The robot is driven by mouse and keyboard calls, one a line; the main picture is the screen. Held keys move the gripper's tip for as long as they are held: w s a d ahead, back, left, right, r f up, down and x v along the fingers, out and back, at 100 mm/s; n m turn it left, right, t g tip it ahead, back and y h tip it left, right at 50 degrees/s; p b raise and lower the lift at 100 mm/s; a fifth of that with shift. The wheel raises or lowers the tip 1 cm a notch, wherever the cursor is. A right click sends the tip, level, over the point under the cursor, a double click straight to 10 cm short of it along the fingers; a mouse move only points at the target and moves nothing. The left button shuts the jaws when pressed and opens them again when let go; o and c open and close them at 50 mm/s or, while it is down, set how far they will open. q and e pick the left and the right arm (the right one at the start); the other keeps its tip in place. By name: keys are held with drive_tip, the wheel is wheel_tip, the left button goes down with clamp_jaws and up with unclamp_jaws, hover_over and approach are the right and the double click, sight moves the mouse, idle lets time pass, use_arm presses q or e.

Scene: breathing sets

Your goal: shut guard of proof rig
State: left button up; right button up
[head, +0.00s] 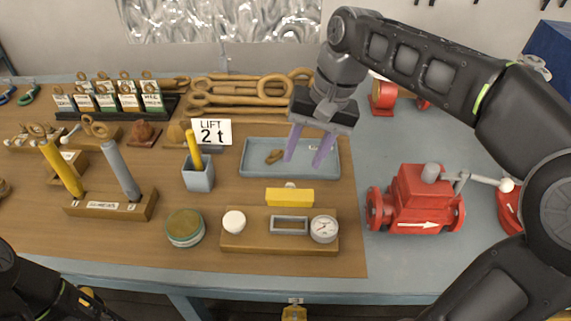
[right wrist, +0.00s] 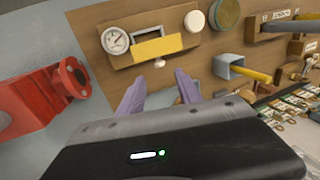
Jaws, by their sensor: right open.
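The proof rig (head: 260,244) is a low wooden block at the front of the brown mat, with a round dial gauge (head: 323,229), a white round button (head: 234,221) and a grey rectangular frame. Its yellow guard (head: 289,197) stands raised along the back of the frame, leaving the frame uncovered in the head view. A small white knob shows behind the guard. The guard also shows in the right wrist view (right wrist: 158,47). My right gripper (head: 303,161) is open and empty, its purple fingers pointing down over the blue tray, behind the guard and apart from it. My left gripper is not visible.
The blue tray (head: 246,164) holds a small brown hook. A red valve (head: 418,199) with a lever stands to the right.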

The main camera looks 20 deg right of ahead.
sight(292, 184)
idle(0.3)
drive_tip(key=shift+p+x, duration=0.45)
drive_tip(key=shift+x, duration=3.45)
drive_tip(key=shift+c, duration=0.3)
clamp_jaws()
